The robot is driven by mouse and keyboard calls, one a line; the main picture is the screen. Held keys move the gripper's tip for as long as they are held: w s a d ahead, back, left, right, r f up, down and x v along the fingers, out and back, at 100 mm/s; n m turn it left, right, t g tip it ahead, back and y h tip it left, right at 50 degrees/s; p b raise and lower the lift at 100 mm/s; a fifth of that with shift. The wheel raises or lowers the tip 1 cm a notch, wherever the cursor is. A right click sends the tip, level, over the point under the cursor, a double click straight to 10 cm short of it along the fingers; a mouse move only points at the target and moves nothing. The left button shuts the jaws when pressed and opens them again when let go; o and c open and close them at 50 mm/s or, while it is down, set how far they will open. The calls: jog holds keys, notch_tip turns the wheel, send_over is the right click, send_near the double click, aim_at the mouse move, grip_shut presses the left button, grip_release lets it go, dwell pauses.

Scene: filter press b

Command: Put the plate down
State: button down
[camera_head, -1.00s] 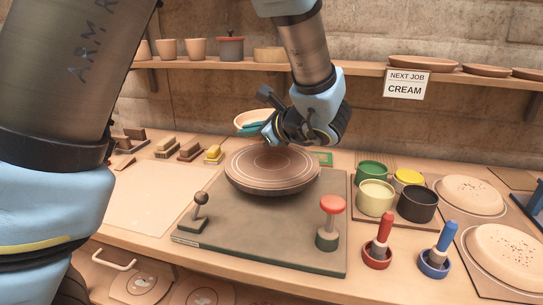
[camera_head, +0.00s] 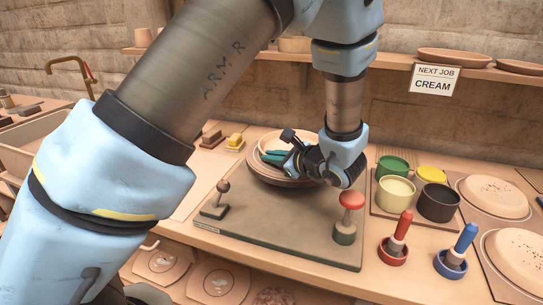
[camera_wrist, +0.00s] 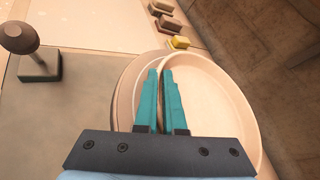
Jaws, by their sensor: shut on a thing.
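A pale, shallow round plate (camera_head: 268,141) is in my gripper (camera_head: 276,157). The wrist view shows the plate (camera_wrist: 215,115) to the right, with the teal fingers (camera_wrist: 160,85) shut on its left rim. A brown round wheel head (camera_head: 262,176) on the grey-green board lies beneath the plate and is partly hidden by it and my gripper. In the wrist view the wheel head (camera_wrist: 124,85) shows past the plate's left side, so the plate sits off its centre. I cannot tell whether the plate touches it.
A dark-knobbed lever (camera_head: 216,198) and a red-topped knob (camera_head: 348,215) stand on the grey-green board (camera_head: 290,235). Glaze pots (camera_head: 397,188), red and blue handled tools (camera_head: 397,240) and speckled discs (camera_head: 490,195) stand to the right. A shelf with a "CREAM" sign (camera_head: 434,80) is behind.

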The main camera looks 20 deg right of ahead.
jog(key=shift+f, duration=0.1)
jog(key=c, duration=1)
grip_release()
jog(key=shift+s+d, duration=0.1)
jog(key=shift+s, duration=0.2)
jog(key=b+v, duration=0.2)
jog(key=v, duration=0.9)
jog(key=shift+s+r+b, duration=0.2)
jog(key=shift+r+b, duration=0.1)
jog(key=shift+b, duration=0.1)
